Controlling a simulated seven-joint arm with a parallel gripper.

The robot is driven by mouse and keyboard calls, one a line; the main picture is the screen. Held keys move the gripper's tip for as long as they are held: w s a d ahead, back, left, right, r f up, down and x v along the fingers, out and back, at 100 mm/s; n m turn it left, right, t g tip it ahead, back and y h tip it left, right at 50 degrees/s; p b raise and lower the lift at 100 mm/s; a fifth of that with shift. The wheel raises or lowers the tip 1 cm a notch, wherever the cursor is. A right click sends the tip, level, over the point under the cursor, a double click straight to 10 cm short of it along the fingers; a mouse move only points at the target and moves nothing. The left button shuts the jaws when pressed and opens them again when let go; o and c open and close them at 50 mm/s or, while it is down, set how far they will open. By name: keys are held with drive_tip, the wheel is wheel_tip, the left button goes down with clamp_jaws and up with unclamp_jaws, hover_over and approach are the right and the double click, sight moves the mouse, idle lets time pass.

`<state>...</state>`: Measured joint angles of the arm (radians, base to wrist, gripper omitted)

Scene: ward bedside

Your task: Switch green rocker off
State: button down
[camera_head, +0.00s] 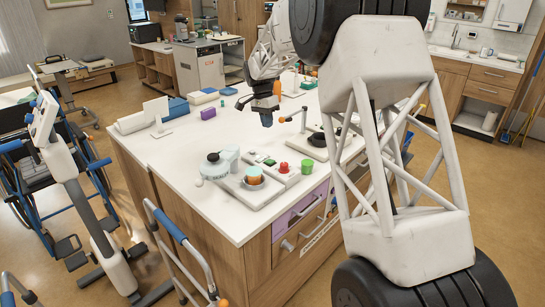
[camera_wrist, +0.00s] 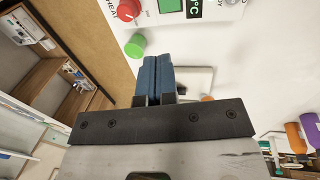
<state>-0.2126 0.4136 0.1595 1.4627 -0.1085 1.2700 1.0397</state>
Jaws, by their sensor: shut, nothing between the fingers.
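A control panel with a red dial (camera_head: 283,167) and a small green square (camera_head: 270,161), apparently the green rocker, lies on the white counter. In the wrist view the green square (camera_wrist: 171,5) is cut by the top edge, between the red dial (camera_wrist: 128,9) and a dark °C display (camera_wrist: 195,8). Which way the rocker is tipped cannot be told. My gripper (camera_head: 266,120) points down above the counter, behind the panel and apart from it. In the wrist view its blue fingers (camera_wrist: 158,72) are pressed together with nothing between them.
A green cylinder (camera_head: 307,166) stands beside the red dial. The counter (camera_head: 180,153) is bare at the left.

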sight(274, 162)
drive_tip(key=shift+f, duration=0.2)
drive_tip(key=f, duration=0.4)
drive_tip(key=s+d+f, duration=0.1)
drive_tip(key=f, duration=0.4)
drive_tip(key=s+d+f, duration=0.1)
drive_tip(key=f, duration=0.3)
drive_tip(key=shift+f, duration=0.2)
idle(0.5)
